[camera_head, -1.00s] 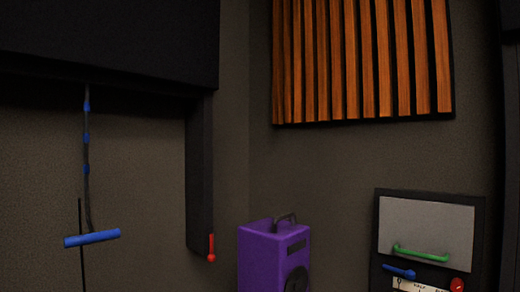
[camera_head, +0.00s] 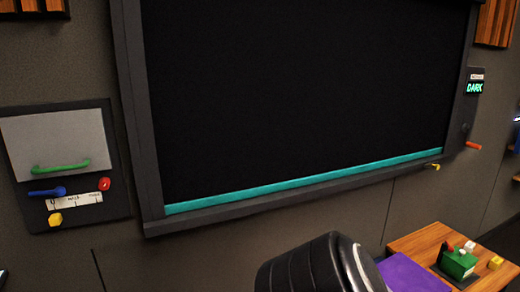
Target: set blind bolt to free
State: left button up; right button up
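A large black blind (camera_head: 300,95) in a dark grey frame fills the middle of the head view. A teal bar (camera_head: 310,182) runs along its lower edge. A small yellow piece (camera_head: 432,166) sits at the right end of this bar, and an orange handle (camera_head: 473,145) is on the right side of the frame. I cannot tell which of these is the bolt, or its setting. A small display (camera_head: 475,87) beside the frame reads DARK. Neither of my grippers is in view.
A wall panel (camera_head: 15,205) at left has a green handle (camera_head: 62,167), a blue lever (camera_head: 47,191), and red and yellow knobs. A wooden desk (camera_head: 425,241) with a green device (camera_head: 458,264) stands at lower right. A black ribbed round object (camera_head: 300,268) is at bottom centre.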

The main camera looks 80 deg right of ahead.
aim_at(434, 165)
jog(key=z, duration=3.75)
jog(key=l+u, duration=0.4)
jog(key=l, duration=0.9)
jog(key=i+l+u, duration=0.2)
jog(key=l, duration=0.15)
jog(key=l+u, duration=0.2)
jog(key=l, duration=0.15)
jog(key=i+l+u, duration=0.2)
jog(key=l, duration=0.2)
jog(key=l+u, duration=0.2)
jog(key=l, duration=0.15)
